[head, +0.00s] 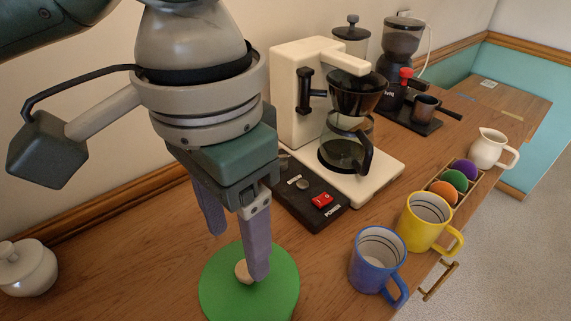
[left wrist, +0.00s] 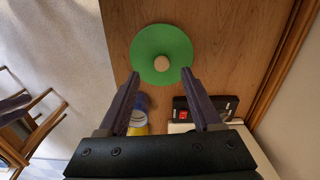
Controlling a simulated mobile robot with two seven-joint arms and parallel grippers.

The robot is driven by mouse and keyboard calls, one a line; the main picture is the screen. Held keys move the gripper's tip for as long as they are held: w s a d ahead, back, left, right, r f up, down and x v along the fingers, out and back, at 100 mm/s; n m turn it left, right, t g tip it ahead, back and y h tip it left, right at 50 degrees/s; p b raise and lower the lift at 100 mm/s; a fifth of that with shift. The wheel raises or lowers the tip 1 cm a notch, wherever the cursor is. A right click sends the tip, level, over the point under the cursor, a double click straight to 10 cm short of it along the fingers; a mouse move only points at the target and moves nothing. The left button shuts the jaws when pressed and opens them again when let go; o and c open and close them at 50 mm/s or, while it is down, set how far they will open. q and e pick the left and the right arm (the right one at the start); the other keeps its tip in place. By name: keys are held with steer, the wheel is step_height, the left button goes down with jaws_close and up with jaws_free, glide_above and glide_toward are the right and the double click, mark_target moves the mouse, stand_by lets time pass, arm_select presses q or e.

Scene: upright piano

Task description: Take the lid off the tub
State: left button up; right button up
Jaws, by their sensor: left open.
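A round green lid (head: 222,293) with a pale wooden knob (head: 241,271) shows at the bottom of the head view, on the wooden counter. The lid (left wrist: 148,48) and knob (left wrist: 161,63) also show near the top of the left wrist view. The tub's wall cannot be seen beneath the lid. My left gripper (head: 236,255) is open and empty, pointing down over the lid. In the left wrist view, the knob lies near the gap between the open fingertips (left wrist: 160,75). I cannot tell whether a finger touches the lid. My right gripper is not in view.
A blue mug (head: 366,277) and a yellow mug (head: 416,236) stand right of the lid. A cream coffee maker (head: 293,92) with a black switch base (head: 318,212) stands behind it. A white lidded pot (head: 30,275) is at far left. Bare counter lies between pot and lid.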

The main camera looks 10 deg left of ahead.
mark_target(244, 262)
arm_select(q)
steer(key=f, duration=0.6)
steer(key=shift+w, duration=0.3)
steer(key=shift+c, duration=0.2)
jaws_close()
